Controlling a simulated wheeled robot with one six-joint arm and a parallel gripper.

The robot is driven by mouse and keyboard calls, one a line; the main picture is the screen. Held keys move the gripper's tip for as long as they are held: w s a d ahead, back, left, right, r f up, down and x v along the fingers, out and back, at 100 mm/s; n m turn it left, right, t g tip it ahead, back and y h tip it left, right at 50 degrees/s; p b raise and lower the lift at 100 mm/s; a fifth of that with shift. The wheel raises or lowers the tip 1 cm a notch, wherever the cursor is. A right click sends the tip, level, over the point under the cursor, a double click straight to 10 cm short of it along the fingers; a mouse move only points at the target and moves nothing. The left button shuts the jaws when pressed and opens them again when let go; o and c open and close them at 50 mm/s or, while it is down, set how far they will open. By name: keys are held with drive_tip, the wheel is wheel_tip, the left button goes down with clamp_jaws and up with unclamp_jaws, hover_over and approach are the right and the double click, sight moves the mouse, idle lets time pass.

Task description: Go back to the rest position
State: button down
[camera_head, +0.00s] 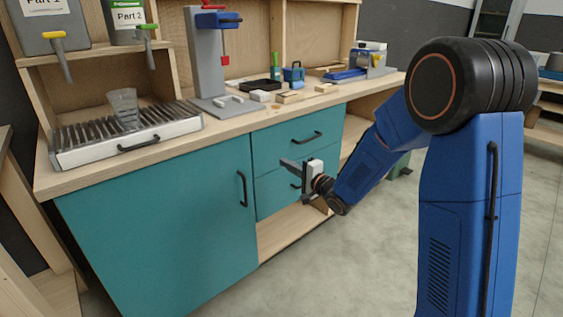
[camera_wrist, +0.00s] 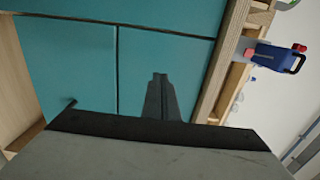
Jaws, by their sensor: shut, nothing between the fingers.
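My gripper (camera_head: 290,164) is at the end of my blue arm, in front of the teal drawers (camera_head: 297,133) of the workbench and below the level of its top. Its fingers point left in the head view. In the wrist view my gripper (camera_wrist: 160,82) shows its dark fingers together, with nothing between them. Teal drawer fronts (camera_wrist: 165,55) lie behind the fingers there. I cannot tell how far the fingertips are from the drawer fronts.
The bench top holds a slotted tray (camera_head: 182,128) with a clear cup (camera_head: 125,108), a grey press (camera_head: 205,60), a blue toolbox (camera_head: 293,75) and a blue vise (camera_head: 347,74). A teal cabinet door (camera_head: 160,210) is at left. The grey floor (camera_head: 350,260) in front is clear.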

drive_tip(key=s+d+r+n+g+h, duration=0.1)
drive_tip(key=s+d+r+n+h, duration=0.15)
drive_tip(key=s+d+h, duration=0.5)
drive_tip(key=s+d+r+n+g+h, duration=0.2)
drive_tip(key=s+d+r+h, duration=0.1)
drive_tip(key=s+d, duration=0.85)
drive_tip(key=s+d+f+n+g, duration=0.1)
drive_tip(key=s+d+n+g, duration=0.1)
drive_tip(key=s, duration=1.2)
drive_tip(key=s+d+f+n+g, duration=0.1)
drive_tip(key=s+n+g, duration=0.3)
drive_tip(key=s, duration=1)
drive_tip(key=shift+d+f, duration=0.35)
drive_tip(key=shift+d, duration=0.25)
